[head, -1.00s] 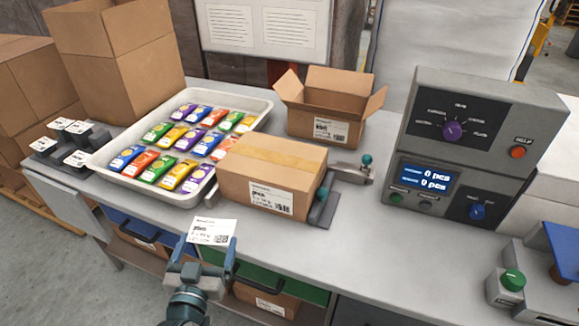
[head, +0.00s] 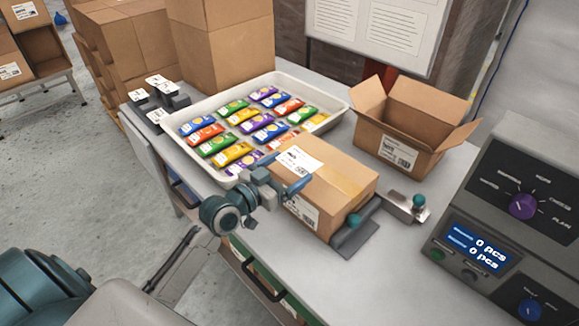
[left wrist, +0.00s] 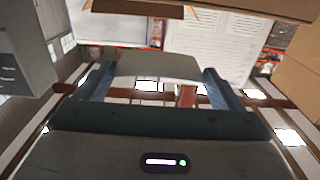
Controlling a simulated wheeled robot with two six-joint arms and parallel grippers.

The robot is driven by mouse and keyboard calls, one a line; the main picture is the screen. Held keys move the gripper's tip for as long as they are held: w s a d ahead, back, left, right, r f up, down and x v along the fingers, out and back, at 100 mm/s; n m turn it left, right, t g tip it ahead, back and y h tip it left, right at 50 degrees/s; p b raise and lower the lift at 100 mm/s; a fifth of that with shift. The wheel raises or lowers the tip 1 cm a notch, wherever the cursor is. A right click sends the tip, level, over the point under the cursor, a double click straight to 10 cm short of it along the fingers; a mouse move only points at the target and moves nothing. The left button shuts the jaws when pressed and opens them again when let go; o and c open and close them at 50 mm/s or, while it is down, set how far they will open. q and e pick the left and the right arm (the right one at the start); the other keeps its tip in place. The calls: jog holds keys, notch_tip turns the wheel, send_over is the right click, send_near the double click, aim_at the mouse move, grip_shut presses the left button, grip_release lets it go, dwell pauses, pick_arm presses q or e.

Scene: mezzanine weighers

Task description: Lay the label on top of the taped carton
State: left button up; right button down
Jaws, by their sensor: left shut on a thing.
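The taped carton (head: 345,178) lies closed on the bench, with a tape strip along its top and a printed label on its front side. The white label (head: 300,157) is over the left part of the carton's top, printed side up. My left gripper (head: 284,176) is shut on the label's near edge, at the carton's front left upper edge. In the left wrist view the label (left wrist: 158,65) spans between the two fingers. I cannot tell whether the label touches the carton top. My right gripper is not in view.
A white tray (head: 171,117) of colourful packets stands behind left. An open carton (head: 412,128) is behind right. A metal stop with a teal knob (head: 419,201) sits right of the taped carton. A grey counting unit (head: 520,215) stands at right. Label holders (head: 165,101) are at far left.

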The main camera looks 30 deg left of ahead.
pick_arm(q)
notch_tip(320, 180, down, 6)
jog(key=b, duration=0.5)
jog(key=shift+f, duration=0.25)
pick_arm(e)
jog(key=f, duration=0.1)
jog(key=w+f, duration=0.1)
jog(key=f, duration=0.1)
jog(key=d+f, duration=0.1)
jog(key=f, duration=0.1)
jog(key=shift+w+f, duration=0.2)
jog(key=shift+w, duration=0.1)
pick_arm(q)
jog(key=shift+s+a, duration=0.1)
